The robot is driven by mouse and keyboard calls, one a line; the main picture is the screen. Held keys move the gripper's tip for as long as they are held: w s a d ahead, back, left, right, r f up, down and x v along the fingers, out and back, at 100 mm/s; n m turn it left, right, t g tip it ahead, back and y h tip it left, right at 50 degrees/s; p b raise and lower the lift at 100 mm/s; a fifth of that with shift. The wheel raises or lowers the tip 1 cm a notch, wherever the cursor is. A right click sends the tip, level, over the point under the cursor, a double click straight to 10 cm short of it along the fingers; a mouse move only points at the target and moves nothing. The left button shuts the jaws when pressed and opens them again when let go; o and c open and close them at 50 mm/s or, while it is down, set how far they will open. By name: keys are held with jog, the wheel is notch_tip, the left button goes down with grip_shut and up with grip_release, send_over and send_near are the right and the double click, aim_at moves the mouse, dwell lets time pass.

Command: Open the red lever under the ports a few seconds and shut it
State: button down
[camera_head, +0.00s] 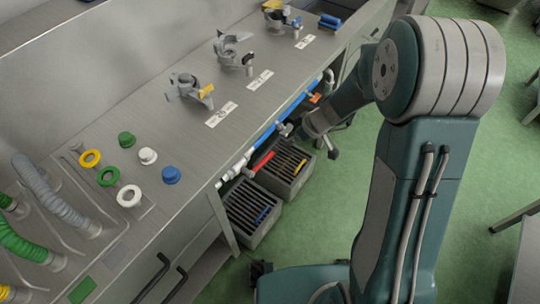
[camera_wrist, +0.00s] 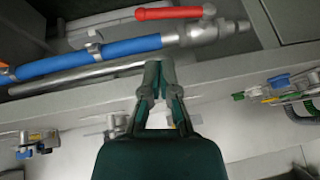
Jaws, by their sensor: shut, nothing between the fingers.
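The red lever (camera_head: 262,162) sits on the pipe run along the counter's front edge, below the ports. In the wrist view the red lever (camera_wrist: 170,13) lies along the pipe, beside the end of the blue pipe (camera_wrist: 85,58). My gripper (camera_wrist: 158,68) is shut and empty, its fingertips close together near the metal bar below the blue pipe, apart from the lever. In the head view my gripper (camera_head: 286,130) is at the pipe, up and right of the lever; its fingertips are hard to make out. The ports (camera_head: 190,88) are metal fittings on the steel counter, with white labels.
Two grated bins (camera_head: 250,212) stand on the green floor below the pipe. An orange handle (camera_head: 315,98) is farther along the pipe. Coloured caps (camera_head: 171,174) and ribbed hoses (camera_head: 45,190) are on the counter at left.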

aim_at(267, 159)
jog(key=x, duration=1.3)
jog(key=shift+s+a+f, duration=0.1)
jog(key=shift+f, duration=0.15)
jog(key=shift+f, duration=0.1)
jog(key=s+a+f+m+g+y, duration=0.3)
jog(key=s+f+m+g+y, duration=0.1)
jog(key=f+g+y, duration=0.4)
jog(key=shift+s+f+g+y, duration=0.25)
jog(key=shift+f+g+y, duration=0.05)
jog(key=shift+f, duration=0.25)
jog(key=shift+s+a, duration=0.15)
jog(key=shift+a, duration=0.05)
dwell(0.6)
